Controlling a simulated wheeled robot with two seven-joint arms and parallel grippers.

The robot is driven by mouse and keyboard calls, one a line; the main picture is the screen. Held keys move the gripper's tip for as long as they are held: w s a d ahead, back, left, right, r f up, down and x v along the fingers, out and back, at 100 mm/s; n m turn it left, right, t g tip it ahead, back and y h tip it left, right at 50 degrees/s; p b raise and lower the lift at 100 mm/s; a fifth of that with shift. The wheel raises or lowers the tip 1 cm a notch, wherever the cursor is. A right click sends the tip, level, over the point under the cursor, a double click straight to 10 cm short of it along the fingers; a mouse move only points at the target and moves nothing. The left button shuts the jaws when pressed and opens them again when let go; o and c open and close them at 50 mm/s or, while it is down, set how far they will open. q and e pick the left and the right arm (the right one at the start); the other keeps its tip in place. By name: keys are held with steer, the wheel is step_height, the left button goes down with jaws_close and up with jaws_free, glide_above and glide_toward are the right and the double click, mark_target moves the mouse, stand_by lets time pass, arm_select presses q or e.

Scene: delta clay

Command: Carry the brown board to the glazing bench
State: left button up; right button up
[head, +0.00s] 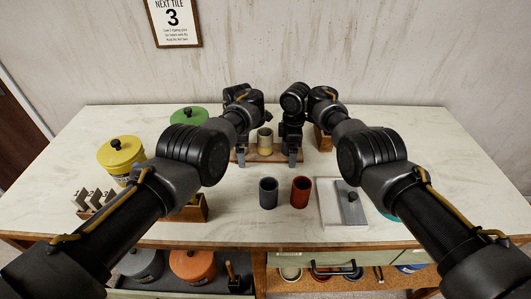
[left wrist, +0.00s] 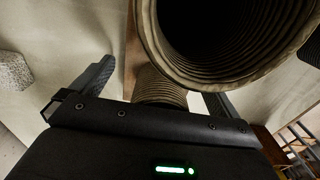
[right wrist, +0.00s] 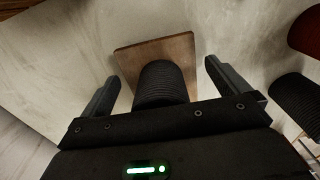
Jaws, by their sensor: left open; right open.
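The brown board (head: 265,155) lies toward the back middle of the pale table, mostly hidden behind my arms. A beige-yellow cup (head: 265,138) stands on it. My left gripper (head: 242,157) is open at the board's left part. In the left wrist view a ribbed beige shape (left wrist: 160,85) shows between its fingers, with a large ribbed cup (left wrist: 225,45) close to the camera. My right gripper (head: 293,157) is open at the right part. In the right wrist view a dark ribbed cup (right wrist: 162,82) on the board (right wrist: 150,52) shows between its fingers. Finger contact is unclear.
A grey cup (head: 268,192) and a red cup (head: 301,190) stand in front of the board. A white slab with a grey knobbed piece (head: 350,208) lies at right. A yellow canister (head: 120,155) and a green-lidded jar (head: 188,114) stand at left. The far right tabletop is clear.

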arm_select(q)
steer(key=shift+f, duration=0.3)
arm_select(e)
steer(key=shift+f, duration=0.3)
arm_select(q)
steer(key=shift+r, duration=0.1)
steer(key=c, duration=1.2)
arm_select(e)
steer(key=shift+r, duration=0.1)
steer(key=c, duration=1.2)
